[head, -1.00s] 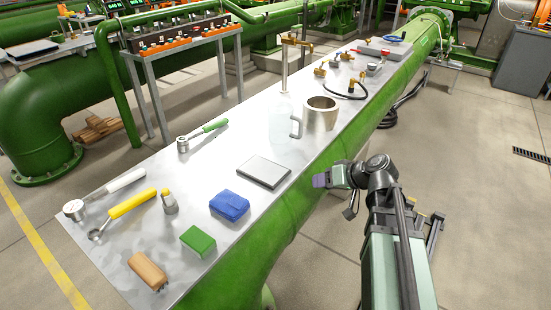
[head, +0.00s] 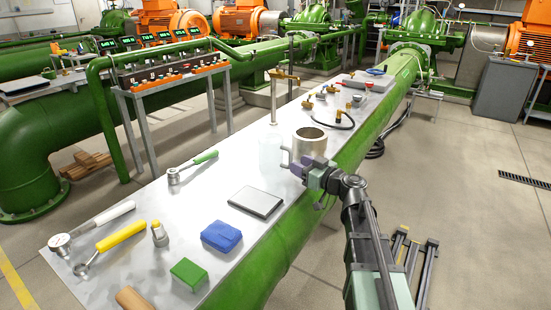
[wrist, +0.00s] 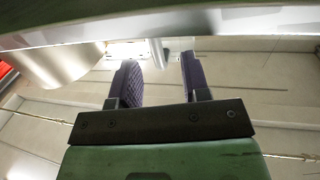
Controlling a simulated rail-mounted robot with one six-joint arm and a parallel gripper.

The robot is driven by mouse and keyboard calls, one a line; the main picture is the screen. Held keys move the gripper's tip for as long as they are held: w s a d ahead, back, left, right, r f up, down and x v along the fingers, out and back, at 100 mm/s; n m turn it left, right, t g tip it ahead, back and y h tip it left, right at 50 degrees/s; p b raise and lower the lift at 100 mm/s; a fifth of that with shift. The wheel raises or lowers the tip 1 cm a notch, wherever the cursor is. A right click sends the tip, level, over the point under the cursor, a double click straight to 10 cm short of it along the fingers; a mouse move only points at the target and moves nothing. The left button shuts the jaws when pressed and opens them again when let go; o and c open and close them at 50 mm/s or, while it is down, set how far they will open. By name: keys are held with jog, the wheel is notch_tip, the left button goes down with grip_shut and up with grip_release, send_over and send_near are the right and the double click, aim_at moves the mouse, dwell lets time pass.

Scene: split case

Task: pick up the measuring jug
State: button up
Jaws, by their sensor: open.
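A shiny curved metal surface, likely the jug (wrist: 55,65), lies left of the fingers. Whether a finger touches the jug cannot be told.
The metal bench (head: 150,220) holds a grey flat pad (head: 256,201), a blue cloth (head: 221,237), a green block (head: 188,274) and several tools. Green pipe runs along the bench's front; open floor lies to the right.

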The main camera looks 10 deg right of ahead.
aim_at(291, 158)
jog(key=x, duration=0.5)
jog(key=shift+d+r, duration=0.1)
jog(key=shift+d, duration=0.1)
grip_shut()
jog(key=shift+r, duration=0.1)
